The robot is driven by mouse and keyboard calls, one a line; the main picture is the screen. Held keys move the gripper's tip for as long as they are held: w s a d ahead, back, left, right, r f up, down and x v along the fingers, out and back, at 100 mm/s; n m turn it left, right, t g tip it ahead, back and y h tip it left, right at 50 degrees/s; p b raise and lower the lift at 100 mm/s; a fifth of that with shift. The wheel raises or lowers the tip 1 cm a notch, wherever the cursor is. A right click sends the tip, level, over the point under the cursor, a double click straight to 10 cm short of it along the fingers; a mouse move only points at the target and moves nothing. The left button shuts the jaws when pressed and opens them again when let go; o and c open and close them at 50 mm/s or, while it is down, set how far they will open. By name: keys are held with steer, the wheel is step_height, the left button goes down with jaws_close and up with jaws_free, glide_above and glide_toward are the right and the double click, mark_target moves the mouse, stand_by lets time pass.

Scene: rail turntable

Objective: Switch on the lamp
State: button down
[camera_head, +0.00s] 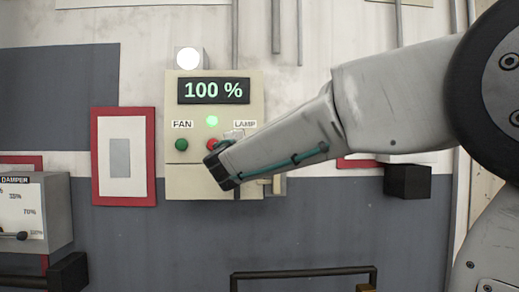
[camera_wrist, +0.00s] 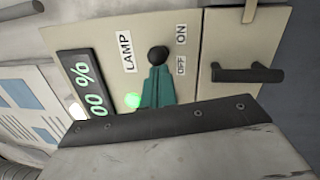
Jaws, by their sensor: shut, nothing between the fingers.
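The beige control panel (camera_head: 178,100) hangs on the wall, with a LAMP label (camera_head: 245,125) at its right side. In the wrist view the lamp switch has a black round knob (camera_wrist: 158,54), beside the LAMP label and near the ON label (camera_wrist: 181,33) and OFF label (camera_wrist: 180,65). I cannot tell which label the knob is set to. My gripper (camera_wrist: 157,74) is shut and empty, its teal fingers in front of the panel with their tips at the knob; contact is unclear. In the head view my wrist hides most of the switch.
The panel display (camera_head: 213,90) reads 100 %, with a lit green light (camera_head: 212,121) below it. A green FAN button (camera_head: 181,144), a red button (camera_head: 211,143) and a bright white round light (camera_head: 188,58) are close by. A damper box (camera_head: 30,215) stands at left; a dark handle (camera_wrist: 247,74) is near the switch.

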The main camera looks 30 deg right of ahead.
steer(key=d+v, duration=0.1)
steer(key=v, duration=1.2)
steer(key=shift+s+f, duration=0.2)
steer(key=shift+s, duration=0.25)
